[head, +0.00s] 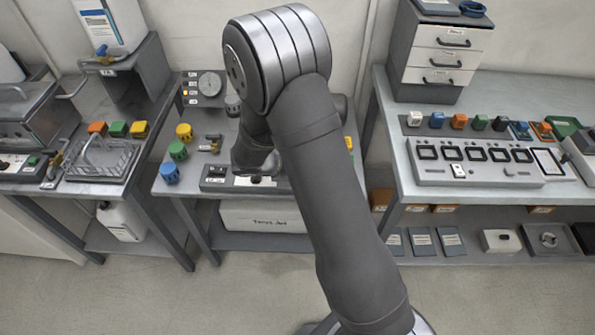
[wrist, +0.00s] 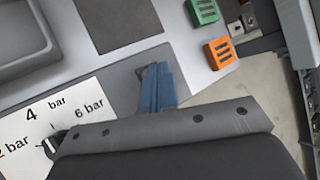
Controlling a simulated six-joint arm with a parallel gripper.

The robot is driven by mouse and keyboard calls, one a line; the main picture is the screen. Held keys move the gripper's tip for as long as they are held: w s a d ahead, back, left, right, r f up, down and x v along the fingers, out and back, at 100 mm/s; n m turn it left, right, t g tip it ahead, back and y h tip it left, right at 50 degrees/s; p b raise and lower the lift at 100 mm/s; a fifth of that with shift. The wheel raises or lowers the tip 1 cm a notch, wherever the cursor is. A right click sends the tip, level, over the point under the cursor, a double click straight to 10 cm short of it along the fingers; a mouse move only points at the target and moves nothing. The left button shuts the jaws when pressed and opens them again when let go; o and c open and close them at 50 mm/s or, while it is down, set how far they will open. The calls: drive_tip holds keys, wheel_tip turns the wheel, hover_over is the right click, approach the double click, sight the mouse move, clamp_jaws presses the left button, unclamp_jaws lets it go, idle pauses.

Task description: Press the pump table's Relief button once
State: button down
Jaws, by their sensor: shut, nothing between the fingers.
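The pump table (head: 165,189) stands in the middle of the head view, partly behind my arm. A dark control panel (head: 214,183) with small light marks lies along its front. No Relief label is readable, and I cannot pick out that button. The end of my arm is over this table, but its fingertips are not clear in the head view. In the wrist view my gripper (wrist: 153,70) shows blue fingers close together, shut and empty. A white dial plate (wrist: 60,112) marked in bar, with a dark pointer, lies left of the fingers. I cannot tell whether they touch anything.
Blue (head: 169,173), green (head: 177,150) and yellow (head: 184,132) knobs stand on the pump table's left side. A round gauge (head: 210,84) is behind. Orange (wrist: 219,53) and green (wrist: 203,11) blocks show in the wrist view. A bench (head: 480,195) stands right.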

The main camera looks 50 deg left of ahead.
drive_tip(key=shift+r, duration=0.6)
drive_tip(key=shift+r, duration=2.5)
drive_tip(key=shift+f, duration=0.1)
wheel_tip(320, 180, up, 4)
